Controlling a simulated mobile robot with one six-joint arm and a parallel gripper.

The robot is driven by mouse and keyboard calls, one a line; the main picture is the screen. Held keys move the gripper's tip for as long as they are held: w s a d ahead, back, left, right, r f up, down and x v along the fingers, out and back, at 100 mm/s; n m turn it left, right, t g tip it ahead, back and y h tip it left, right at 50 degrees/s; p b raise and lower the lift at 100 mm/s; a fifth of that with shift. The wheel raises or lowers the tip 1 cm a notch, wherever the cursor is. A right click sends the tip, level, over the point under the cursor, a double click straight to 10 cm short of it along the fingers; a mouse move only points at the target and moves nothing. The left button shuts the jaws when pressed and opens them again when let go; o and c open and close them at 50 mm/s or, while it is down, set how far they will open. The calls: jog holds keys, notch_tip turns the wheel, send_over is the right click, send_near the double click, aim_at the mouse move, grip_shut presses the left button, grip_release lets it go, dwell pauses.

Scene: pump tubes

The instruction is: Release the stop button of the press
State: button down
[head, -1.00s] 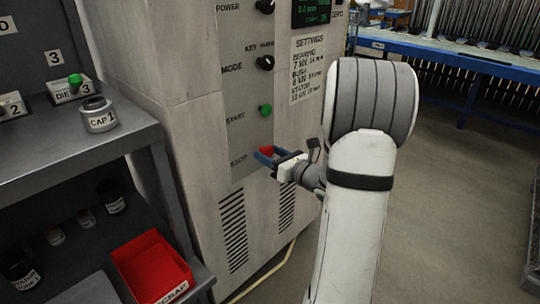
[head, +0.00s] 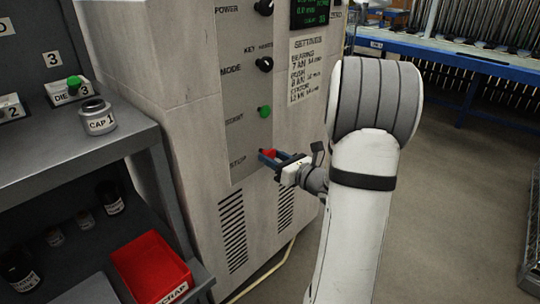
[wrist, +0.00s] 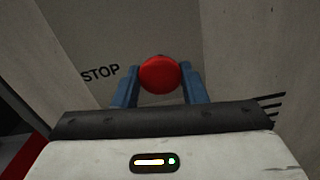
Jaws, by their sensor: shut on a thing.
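The red stop button (wrist: 160,75) is a round mushroom head on the press panel, beside the label STOP in the wrist view. In the head view the stop button (head: 268,153) shows as a small red patch between my fingers. My gripper (head: 266,156) reaches the lower part of the panel from the right. In the wrist view its blue fingers (wrist: 158,84) stand on the left and right of the button and are shut on it. The press (head: 190,110) is a grey-white cabinet. The button's stem is hidden behind its head.
The green start button (head: 264,112) and the mode knob (head: 264,65) are above on the same panel. Vent slots (head: 232,215) lie below. A grey shelf (head: 75,150) with a red scrap bin (head: 150,262) stands to the left. Open floor (head: 450,220) lies to the right.

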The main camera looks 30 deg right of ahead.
jog(key=c, duration=0.9)
grip_release()
jog(key=shift+s, duration=0.1)
jog(key=p+v, duration=0.2)
jog(key=v, duration=0.6)
